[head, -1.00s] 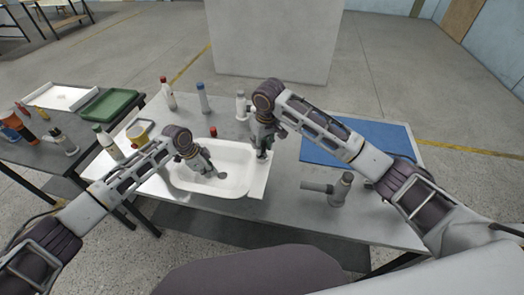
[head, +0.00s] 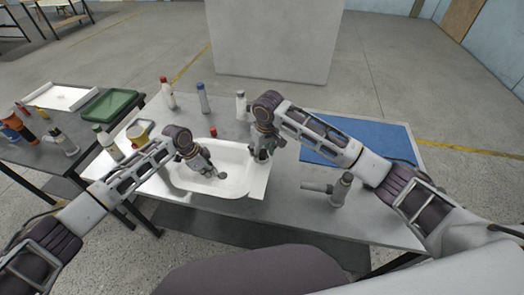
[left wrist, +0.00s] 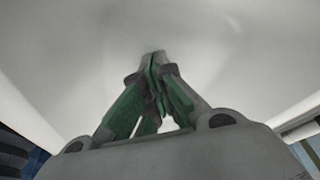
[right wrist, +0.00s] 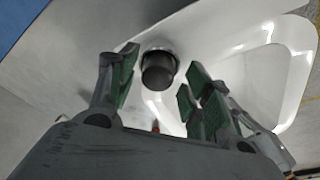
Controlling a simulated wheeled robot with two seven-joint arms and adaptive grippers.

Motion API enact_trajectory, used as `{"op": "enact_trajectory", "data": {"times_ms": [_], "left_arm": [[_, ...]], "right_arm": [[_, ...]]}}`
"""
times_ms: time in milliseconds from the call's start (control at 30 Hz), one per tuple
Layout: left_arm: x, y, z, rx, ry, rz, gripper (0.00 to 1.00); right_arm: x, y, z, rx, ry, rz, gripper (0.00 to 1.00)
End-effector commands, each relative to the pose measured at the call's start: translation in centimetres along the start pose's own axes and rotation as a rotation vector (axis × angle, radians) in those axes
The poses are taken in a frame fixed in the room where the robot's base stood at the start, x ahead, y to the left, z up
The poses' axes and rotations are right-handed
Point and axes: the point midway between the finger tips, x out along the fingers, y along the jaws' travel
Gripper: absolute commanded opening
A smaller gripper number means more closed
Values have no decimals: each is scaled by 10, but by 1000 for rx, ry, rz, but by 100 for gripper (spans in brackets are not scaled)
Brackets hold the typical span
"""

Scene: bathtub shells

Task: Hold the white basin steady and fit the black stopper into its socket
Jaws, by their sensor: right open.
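The white basin (head: 237,183) lies on the grey table, and its rim also shows in the right wrist view (right wrist: 215,25). My left gripper (head: 209,173) reaches down into the basin; in the left wrist view its fingers (left wrist: 157,60) are closed together against the white inner surface, with nothing visible between them. The black stopper (right wrist: 158,72) stands at the basin's end ledge with a grey ring around its far end. I cannot tell how deep it sits, and the socket is hidden. My right gripper (right wrist: 160,80) is open, with its fingers on either side of the stopper, apart from it.
A grey tap-like fitting (head: 338,188) stands right of the basin. A blue mat (head: 385,143) covers the table's right back. Several bottles (head: 203,97) stand behind and left of the basin. A side table holds a green tray (head: 108,104) and a white tray (head: 62,96).

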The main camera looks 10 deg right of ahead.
Motion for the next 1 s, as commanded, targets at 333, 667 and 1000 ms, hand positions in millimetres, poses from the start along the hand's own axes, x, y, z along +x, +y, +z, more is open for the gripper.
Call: {"op": "enact_trajectory", "data": {"times_ms": [333, 667, 1000], "left_arm": [[3, 2, 3, -2, -6, 5, 0], [3, 2, 3, -2, -6, 5, 0], [3, 2, 3, -2, -6, 5, 0]], "right_arm": [[-9, 0, 0, 0, 1, 0, 50], [-49, 0, -1, -1, 3, 0, 50], [-98, 0, 0, 0, 2, 0, 50]]}}
